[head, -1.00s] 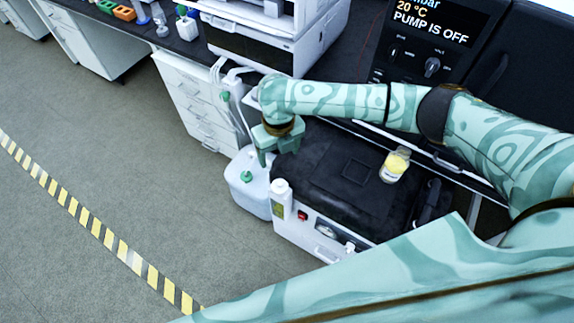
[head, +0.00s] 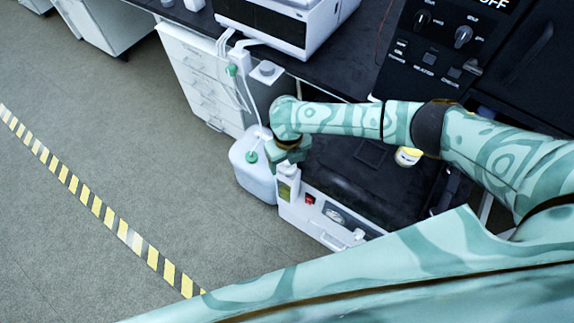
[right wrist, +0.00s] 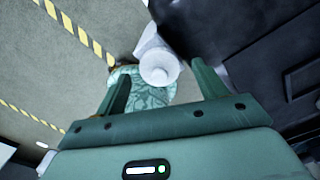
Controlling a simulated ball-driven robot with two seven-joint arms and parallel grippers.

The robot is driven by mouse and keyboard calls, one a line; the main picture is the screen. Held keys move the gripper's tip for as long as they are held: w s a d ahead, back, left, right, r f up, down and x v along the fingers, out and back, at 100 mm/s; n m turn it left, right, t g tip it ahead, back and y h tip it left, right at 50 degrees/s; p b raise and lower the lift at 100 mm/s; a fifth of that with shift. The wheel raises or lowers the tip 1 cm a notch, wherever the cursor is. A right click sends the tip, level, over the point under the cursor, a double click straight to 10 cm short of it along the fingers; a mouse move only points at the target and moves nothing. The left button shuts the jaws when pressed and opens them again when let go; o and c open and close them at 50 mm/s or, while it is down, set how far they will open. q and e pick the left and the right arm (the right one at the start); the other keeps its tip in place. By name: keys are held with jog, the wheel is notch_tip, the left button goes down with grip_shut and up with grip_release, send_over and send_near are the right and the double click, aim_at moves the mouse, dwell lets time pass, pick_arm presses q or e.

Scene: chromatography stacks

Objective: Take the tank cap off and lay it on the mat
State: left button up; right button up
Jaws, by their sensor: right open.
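A white tank (head: 287,186) with a pale yellow-green label stands at the front left corner of the pump unit. Its round white cap (right wrist: 160,66) shows between my right gripper's fingers in the right wrist view. My right gripper (head: 290,157) is open just above and behind the tank in the head view and partly covers its top. I cannot tell whether the fingers touch the cap. A dark mat-like surface (head: 345,185) covers the top of the pump unit, to the right of the tank. My left gripper is not in view.
A white canister (head: 250,180) with a green cap (head: 251,156) and a tube stands left of the pump unit. A yellow-and-white jar (head: 408,156) sits near the right rear of the dark top, partly behind my right arm. The bench (head: 330,72) rises behind.

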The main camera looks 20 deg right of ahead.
jog(key=shift+f, duration=0.55)
jog(key=shift+r, duration=0.1)
jog(key=c, duration=1)
jog(key=shift+r, duration=0.1)
jog(key=shift+c, duration=0.2)
